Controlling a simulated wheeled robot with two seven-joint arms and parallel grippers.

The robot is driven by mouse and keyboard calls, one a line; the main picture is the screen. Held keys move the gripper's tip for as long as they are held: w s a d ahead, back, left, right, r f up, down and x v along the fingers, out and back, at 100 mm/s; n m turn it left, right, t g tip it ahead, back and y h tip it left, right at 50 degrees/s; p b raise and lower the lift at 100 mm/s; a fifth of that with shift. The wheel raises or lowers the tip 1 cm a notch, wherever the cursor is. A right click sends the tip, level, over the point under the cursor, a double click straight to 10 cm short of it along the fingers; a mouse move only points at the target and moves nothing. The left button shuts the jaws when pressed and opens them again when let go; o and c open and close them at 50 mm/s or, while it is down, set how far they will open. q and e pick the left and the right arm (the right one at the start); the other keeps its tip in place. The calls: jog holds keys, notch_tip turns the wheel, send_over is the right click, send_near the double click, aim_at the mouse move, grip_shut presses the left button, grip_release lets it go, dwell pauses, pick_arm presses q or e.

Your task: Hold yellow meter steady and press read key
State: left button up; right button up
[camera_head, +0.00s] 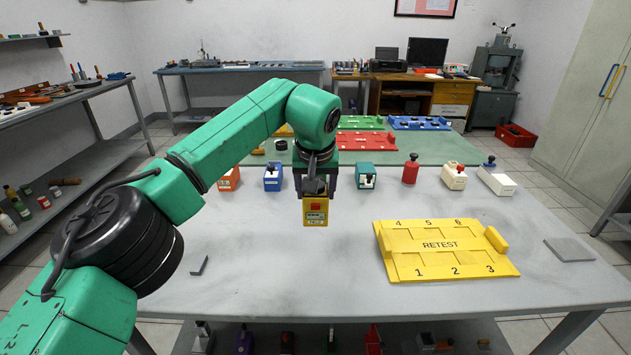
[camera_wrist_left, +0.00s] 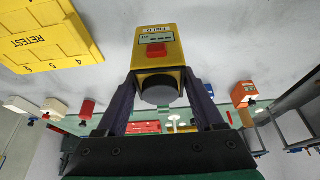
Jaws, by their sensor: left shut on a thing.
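The yellow meter (camera_head: 315,218) is in the grip of my left gripper (camera_head: 315,188), near the middle of the table. In the left wrist view the yellow meter (camera_wrist_left: 157,38) shows a small display and a red key (camera_wrist_left: 156,50) on its face. Its dark round knob (camera_wrist_left: 158,90) sits between the two fingers of my left gripper (camera_wrist_left: 160,84). Nothing is seen pressing the red key. I cannot tell whether the meter's base touches the table. My right gripper is not in view.
A yellow RETEST tray (camera_head: 440,245) with numbered, empty places lies to the right. A grey plate (camera_head: 568,249) lies beyond it. Behind stand an orange meter (camera_head: 228,180), a blue one (camera_head: 272,177), a teal one (camera_head: 366,176) and others. The table's front middle is clear.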

pick_arm(q)
notch_tip(320, 180, down, 12)
jog(key=b, duration=0.4)
jog(key=shift+r, duration=0.15)
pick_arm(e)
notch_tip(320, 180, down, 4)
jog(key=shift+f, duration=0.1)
pick_arm(q)
jog(key=shift+f, duration=0.4)
jog(key=shift+p, duration=0.35)
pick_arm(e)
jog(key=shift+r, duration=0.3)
pick_arm(q)
jog(key=shift+f, duration=0.1)
jog(key=shift+s, duration=0.1)
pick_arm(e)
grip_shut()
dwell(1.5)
